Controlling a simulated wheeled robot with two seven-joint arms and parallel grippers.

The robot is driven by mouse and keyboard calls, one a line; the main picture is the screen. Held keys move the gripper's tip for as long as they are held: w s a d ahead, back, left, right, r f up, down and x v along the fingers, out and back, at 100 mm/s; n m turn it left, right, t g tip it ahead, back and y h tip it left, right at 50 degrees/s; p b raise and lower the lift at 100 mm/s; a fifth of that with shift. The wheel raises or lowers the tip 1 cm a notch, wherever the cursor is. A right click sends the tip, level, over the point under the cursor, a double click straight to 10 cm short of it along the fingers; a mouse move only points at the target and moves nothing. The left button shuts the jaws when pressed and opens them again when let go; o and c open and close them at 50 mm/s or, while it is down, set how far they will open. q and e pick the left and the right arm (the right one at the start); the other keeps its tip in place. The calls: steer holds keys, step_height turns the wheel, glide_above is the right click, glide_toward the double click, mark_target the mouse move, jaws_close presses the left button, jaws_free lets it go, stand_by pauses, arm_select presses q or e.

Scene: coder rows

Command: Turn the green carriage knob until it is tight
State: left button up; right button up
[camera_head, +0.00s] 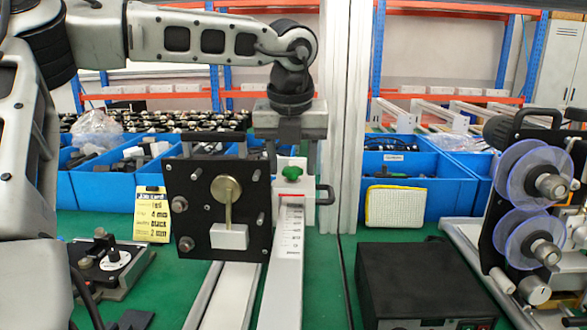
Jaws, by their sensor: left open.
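The knob's top is partly close under the gripper. My right gripper is not in view.
The black plate (190,215) with a brass disc and lever stands close left of the carriage. A black box (420,280) and a reel unit (530,190) are at the right. Blue bins (440,190) line the back. A yellow card (152,214) stands at the left.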

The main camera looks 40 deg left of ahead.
arm_select(q)
steer(key=c, duration=0.9)
steer(key=m+p, duration=0.1)
steer(key=m, duration=0.1)
steer(key=m+h, duration=0.1)
steer(key=m, duration=0.1)
steer(key=shift+a+r+m+t+p, duration=0.15)
steer(key=shift+m+t+p, duration=0.15)
steer(key=shift+p, duration=0.1)
steer(key=shift+c, duration=0.2)
steer(key=m+p, duration=0.1)
steer(key=m, duration=0.1)
steer(key=m+h+p, duration=0.1)
steer(key=m, duration=0.1)
steer(key=shift+s+a+h, duration=0.1)
steer(key=shift+a+h, duration=0.05)
steer(key=shift+h, duration=0.15)
steer(key=shift+m+p, duration=0.45)
steer(key=shift+m, duration=0.25)
steer(key=shift+f, duration=0.2)
